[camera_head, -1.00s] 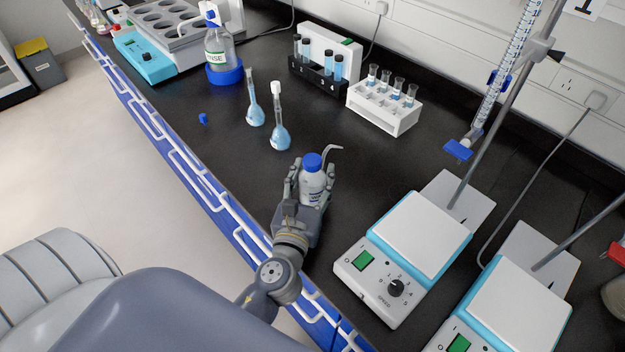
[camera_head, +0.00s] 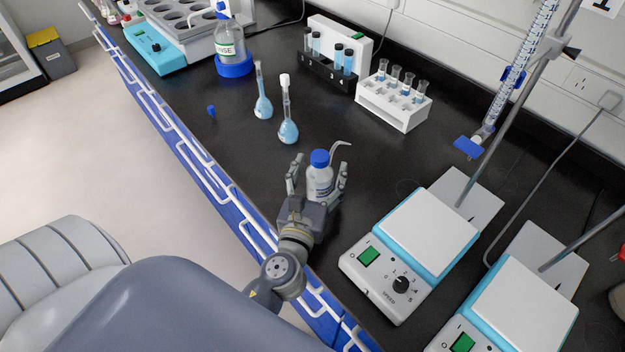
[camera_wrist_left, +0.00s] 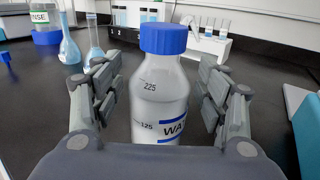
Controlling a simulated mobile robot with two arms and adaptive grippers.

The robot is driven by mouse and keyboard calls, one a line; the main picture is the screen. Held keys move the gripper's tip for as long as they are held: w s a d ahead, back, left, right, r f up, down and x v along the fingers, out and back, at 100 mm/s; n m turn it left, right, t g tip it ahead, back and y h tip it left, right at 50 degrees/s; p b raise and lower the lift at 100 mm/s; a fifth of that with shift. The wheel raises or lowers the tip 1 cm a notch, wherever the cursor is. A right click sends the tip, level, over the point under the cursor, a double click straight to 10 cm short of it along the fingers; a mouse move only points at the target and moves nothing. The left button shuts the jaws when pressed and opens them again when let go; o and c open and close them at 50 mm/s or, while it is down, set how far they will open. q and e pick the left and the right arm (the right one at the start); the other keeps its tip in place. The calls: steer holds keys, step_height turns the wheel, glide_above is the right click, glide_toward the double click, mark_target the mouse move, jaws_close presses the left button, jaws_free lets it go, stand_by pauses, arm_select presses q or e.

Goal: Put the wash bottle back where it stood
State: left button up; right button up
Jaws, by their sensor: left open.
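The wash bottle (camera_head: 320,178) is white with a blue cap and a bent spout. It stands upright on the black bench, left of the nearer hotplate stirrer. My left gripper (camera_head: 318,174) is open around it, one finger on each side. In the left wrist view the wash bottle (camera_wrist_left: 160,95) shows volume marks and part of a blue-banded label, with gaps between it and both fingers of the gripper (camera_wrist_left: 160,105). The bottle's lower part is hidden by the gripper there. My right gripper is not in view.
Two volumetric flasks (camera_head: 287,130) with blue liquid stand behind the bottle. A white tube rack (camera_head: 393,106) and a black rack (camera_head: 330,73) are farther back. Hotplate stirrers (camera_head: 425,235) stand to the right. A small blue cap (camera_head: 211,111) lies near the bench's rail edge.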

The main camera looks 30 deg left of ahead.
arm_select(q)
steer(key=b+v, duration=0.1)
steer(key=v, duration=0.2)
steer(key=b+v, duration=0.1)
steer(key=v, duration=0.3)
steer(key=b+v, duration=0.2)
steer(key=v, duration=0.1)
steer(key=shift+s+f, duration=0.15)
steer(key=shift+f, duration=0.1)
steer(key=shift+s+d+r, duration=0.2)
steer(key=shift+s, duration=0.5)
